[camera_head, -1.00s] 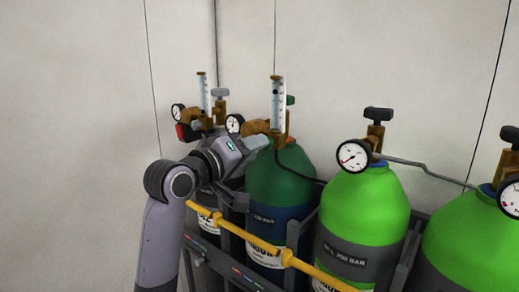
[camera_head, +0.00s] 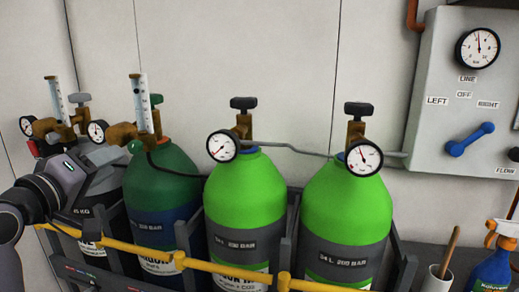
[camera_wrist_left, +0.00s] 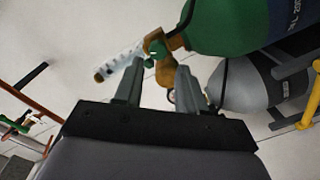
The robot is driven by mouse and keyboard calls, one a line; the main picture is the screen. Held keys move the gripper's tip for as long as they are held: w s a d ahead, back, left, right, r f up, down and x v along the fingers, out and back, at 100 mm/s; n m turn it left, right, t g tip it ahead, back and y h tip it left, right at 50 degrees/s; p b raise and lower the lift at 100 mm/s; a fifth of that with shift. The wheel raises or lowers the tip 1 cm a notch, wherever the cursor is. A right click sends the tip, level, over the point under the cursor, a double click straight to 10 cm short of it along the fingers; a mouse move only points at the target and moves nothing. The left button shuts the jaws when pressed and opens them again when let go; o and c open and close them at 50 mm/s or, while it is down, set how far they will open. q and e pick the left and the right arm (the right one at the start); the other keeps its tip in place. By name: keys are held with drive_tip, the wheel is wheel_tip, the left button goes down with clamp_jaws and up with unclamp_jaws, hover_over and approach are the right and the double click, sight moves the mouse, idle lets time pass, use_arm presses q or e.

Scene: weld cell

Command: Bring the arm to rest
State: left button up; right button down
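My left gripper (camera_head: 122,150) reaches in from the left edge of the head view, in front of the brass regulator (camera_head: 146,134) on the dark green cylinder (camera_head: 163,180). In the left wrist view its two fingers (camera_wrist_left: 158,76) stand apart, with a small green knob (camera_wrist_left: 150,58) and brass fitting (camera_wrist_left: 173,43) beyond or between the tips. I cannot tell whether the fingers touch them. Nothing is visibly clamped. My right gripper is in neither view.
Two bright green cylinders (camera_head: 245,205) (camera_head: 347,205) stand right of the dark green one, behind a yellow rail (camera_head: 215,267). A grey cylinder (camera_wrist_left: 240,88) is close to the gripper. A grey panel (camera_head: 440,100) with a blue handle (camera_head: 470,139) and a spray bottle (camera_head: 490,270) are at right.

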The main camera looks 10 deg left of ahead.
use_arm(q)
drive_tip(key=d+f+m+g, duration=0.2)
drive_tip(key=d+f+m, duration=0.1)
drive_tip(key=f, duration=1)
drive_tip(key=d+f+m+g, duration=0.2)
drive_tip(key=f, duration=1.1)
drive_tip(key=s+d+f+m+g, duration=0.1)
drive_tip(key=s+d+f+m, duration=0.1)
drive_tip(key=s+f, duration=0.4)
drive_tip(key=s+d+f+m+g, duration=0.1)
drive_tip(key=s+d+f+m, duration=0.1)
drive_tip(key=s+d+f, duration=0.2)
drive_tip(key=s+d+f+m+g+h, duration=0.1)
drive_tip(key=s+d+f+m, duration=0.1)
drive_tip(key=s+f, duration=0.7)
drive_tip(key=shift+d+f+m, duration=0.4)
drive_tip(key=shift+d+f, duration=0.45)
drive_tip(key=shift+f, duration=0.05)
